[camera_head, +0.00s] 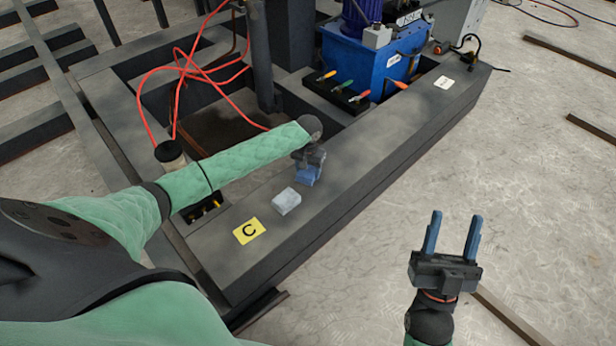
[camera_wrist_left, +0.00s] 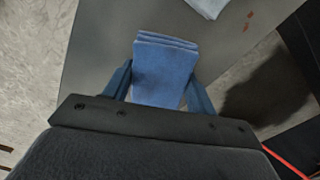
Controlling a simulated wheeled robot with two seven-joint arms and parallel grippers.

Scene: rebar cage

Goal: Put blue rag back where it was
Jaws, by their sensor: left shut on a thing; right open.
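The blue rag (camera_wrist_left: 163,72) is a folded, layered cloth held between the fingers of my left gripper (camera_wrist_left: 160,88), which is shut on it. In the head view the blue rag (camera_head: 308,176) shows below my left gripper (camera_head: 309,165), over the dark beam's top face. I cannot tell whether the rag touches the beam. My right gripper (camera_head: 452,236) is open and empty, with its fingers pointing up in the picture, over the floor to the right of the beam.
A pale folded cloth (camera_head: 286,201) lies on the beam (camera_head: 372,148), left of the blue rag. A blue machine (camera_head: 372,62) with coloured-handled levers stands behind. Beam space between rag and white card is clear.

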